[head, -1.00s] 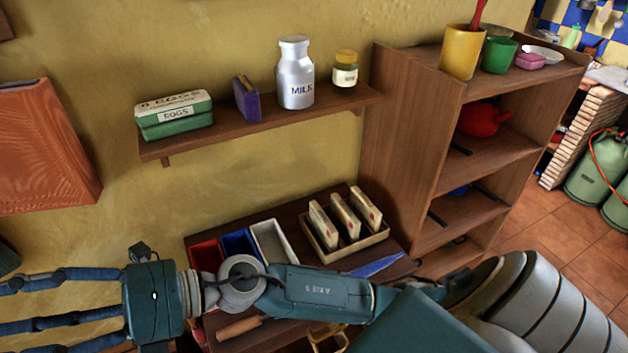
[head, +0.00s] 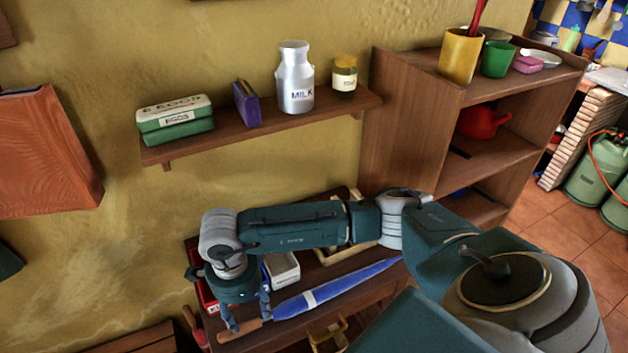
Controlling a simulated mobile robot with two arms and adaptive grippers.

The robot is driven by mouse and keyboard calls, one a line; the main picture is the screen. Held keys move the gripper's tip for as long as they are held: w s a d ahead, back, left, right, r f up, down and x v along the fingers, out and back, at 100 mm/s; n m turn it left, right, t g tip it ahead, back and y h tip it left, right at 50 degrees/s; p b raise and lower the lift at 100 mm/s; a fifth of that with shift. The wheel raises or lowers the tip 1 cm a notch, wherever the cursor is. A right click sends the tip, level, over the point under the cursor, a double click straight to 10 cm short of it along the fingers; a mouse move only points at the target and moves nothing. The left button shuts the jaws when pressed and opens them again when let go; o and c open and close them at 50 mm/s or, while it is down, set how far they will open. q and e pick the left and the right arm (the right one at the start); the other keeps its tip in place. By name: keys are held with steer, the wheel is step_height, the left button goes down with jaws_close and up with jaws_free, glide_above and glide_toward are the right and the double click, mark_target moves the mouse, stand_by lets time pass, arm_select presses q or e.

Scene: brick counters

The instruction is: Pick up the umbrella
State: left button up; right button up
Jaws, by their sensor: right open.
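The blue umbrella (head: 350,284) lies slantwise on the low wooden table, furled, with a pale band around it. Its wooden handle (head: 238,331) points to the lower left. My right gripper (head: 247,312) points down at the handle end of the umbrella. Its fingers are apart, one near the handle and the other near the start of the blue cloth. I cannot tell whether they touch the umbrella. My left gripper is out of view.
A white bin (head: 283,270) and a red bin (head: 208,298) stand behind the umbrella, partly hidden by my arm. A wall shelf (head: 250,130) holds a milk can (head: 295,80), egg cartons (head: 176,122) and a jar (head: 344,75). A wooden bookcase (head: 405,140) stands right.

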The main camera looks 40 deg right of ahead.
mark_target(251, 326)
steer(key=shift+f, duration=0.8)
steer(key=shift+s+f+p, duration=0.15)
steer(key=shift+f+p, duration=0.15)
steer(key=shift+p, duration=0.15)
steer(key=f+p, duration=0.2)
steer(key=f, duration=0.1)
steer(key=shift+s+a+f, duration=0.15)
steer(key=shift+s+f, duration=0.05)
steer(key=shift+f, duration=0.7)
steer(key=shift+w, duration=0.1)
jaws_close()
steer(key=shift+r, duration=0.1)
